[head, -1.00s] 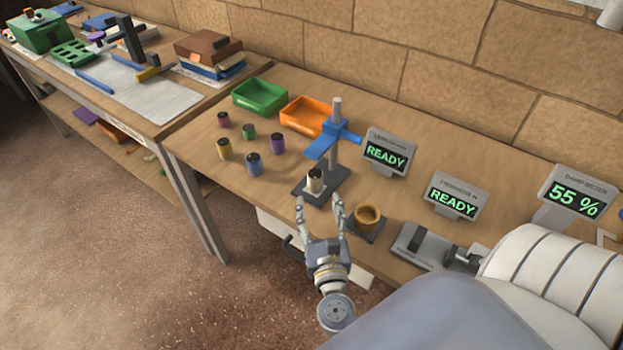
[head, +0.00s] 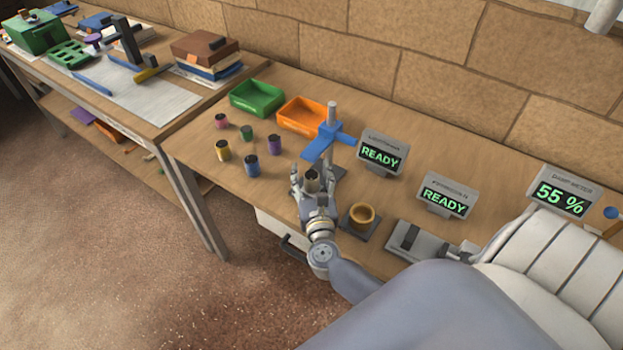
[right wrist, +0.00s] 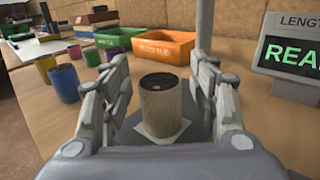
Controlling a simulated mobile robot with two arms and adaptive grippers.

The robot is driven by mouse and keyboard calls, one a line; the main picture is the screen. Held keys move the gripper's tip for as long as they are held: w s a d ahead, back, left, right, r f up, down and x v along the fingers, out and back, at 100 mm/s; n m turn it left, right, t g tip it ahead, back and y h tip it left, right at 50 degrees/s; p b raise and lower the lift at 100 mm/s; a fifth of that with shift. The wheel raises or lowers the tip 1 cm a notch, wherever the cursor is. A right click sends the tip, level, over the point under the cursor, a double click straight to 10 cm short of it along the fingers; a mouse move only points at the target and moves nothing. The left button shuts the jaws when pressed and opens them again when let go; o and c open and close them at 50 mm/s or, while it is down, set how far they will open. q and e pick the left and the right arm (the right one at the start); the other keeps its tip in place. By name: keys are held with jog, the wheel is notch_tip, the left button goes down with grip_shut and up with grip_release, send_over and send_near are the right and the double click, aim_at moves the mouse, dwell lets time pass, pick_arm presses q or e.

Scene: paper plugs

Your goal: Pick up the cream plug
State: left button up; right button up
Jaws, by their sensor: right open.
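The cream plug (right wrist: 158,108) stands upright on the dark base of the stand in the right wrist view, its dark top facing up. In the head view the cream plug (head: 312,184) is mostly hidden by my right gripper. My right gripper (head: 312,176) is open, with one finger on each side of the plug. In the right wrist view the fingers (right wrist: 160,85) show gaps to the plug on both sides. My left gripper is not in view.
The stand's post (head: 331,125) with a blue arm (head: 322,143) rises just behind the plug. A tan ring cup (head: 362,214) sits to the right. Several coloured plugs, a green tray (head: 257,97) and an orange tray (head: 302,114) lie to the left. Display boxes (head: 382,153) stand at right.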

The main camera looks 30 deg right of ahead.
aim_at(312, 175)
jog(key=c, duration=1.1)
jog(key=shift+r, duration=0.15)
jog(key=shift+r, duration=0.25)
jog(key=r, duration=0.3)
jog(key=shift+s+a, duration=0.1)
jog(key=shift+s, duration=0.1)
jog(key=d+b+v, duration=0.1)
jog(key=b+v, duration=0.2)
jog(key=v, duration=1.1)
jog(key=s+a+r+n+t+y, duration=0.2)
jog(key=a+r+n+y, duration=0.3)
jog(key=a+y, duration=0.3)
jog(key=shift+s+a+r+b, duration=0.2)
jog(key=shift+s+r+b, duration=0.1)
jog(key=shift+b, duration=0.05)
